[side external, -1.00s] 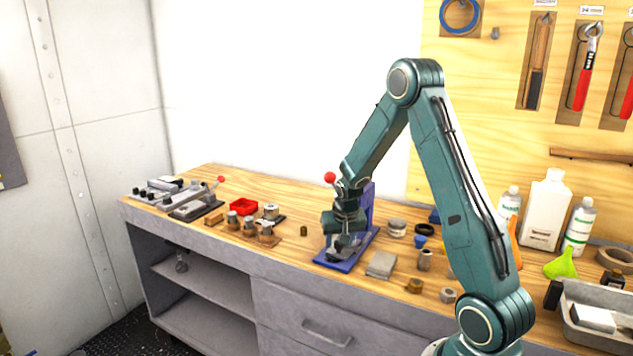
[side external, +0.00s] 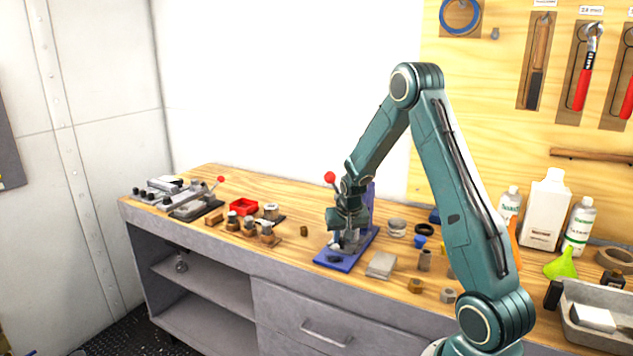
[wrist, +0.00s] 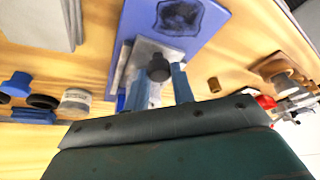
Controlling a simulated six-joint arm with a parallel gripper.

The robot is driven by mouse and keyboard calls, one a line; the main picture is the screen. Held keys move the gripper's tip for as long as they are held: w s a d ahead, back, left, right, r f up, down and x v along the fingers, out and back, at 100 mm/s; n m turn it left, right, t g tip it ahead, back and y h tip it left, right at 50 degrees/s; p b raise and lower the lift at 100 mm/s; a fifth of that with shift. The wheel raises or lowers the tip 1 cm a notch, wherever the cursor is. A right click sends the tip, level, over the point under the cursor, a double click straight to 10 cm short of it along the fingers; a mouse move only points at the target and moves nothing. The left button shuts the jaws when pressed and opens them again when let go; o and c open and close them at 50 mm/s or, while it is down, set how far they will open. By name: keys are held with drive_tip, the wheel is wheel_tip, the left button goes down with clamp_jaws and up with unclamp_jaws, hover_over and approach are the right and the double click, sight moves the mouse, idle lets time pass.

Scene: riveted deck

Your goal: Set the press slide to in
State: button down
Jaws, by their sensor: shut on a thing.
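The blue press (side external: 327,264) stands on the wooden bench, with a red ball lever (side external: 330,177) at its top. Its flat base (wrist: 215,40) carries a dark square patch (wrist: 180,15) that lies bare. The press slide (wrist: 165,50) is a grey metal plate with a black knob (wrist: 158,67). It sits on the base behind the patch, toward the column. My gripper (side external: 342,244) is low over the base, close to the column. In the wrist view my gripper (wrist: 162,78) is shut on the knob, one blue finger each side. The slide's rear end is hidden by my gripper.
A grey block (side external: 381,265) lies close to the right of the base. Several small jars and caps, such as a blue cap (side external: 420,241), stand farther right. A red tray (side external: 243,206) and cylinder parts (side external: 249,226) stand to the left. The bench's front edge is near the base.

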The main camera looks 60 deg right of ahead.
drive_tip(key=shift+d, duration=0.9)
drive_tip(key=c, duration=1.2)
unclamp_jaws()
drive_tip(key=shift+o, duration=0.2)
drive_tip(key=shift+a+r, duration=0.15)
drive_tip(key=shift+r, duration=0.05)
drive_tip(key=shift+s+r, duration=0.1)
drive_tip(key=shift+r, duration=0.1)
drive_tip(key=v, duration=1.3)
drive_tip(key=shift+a, duration=0.2)
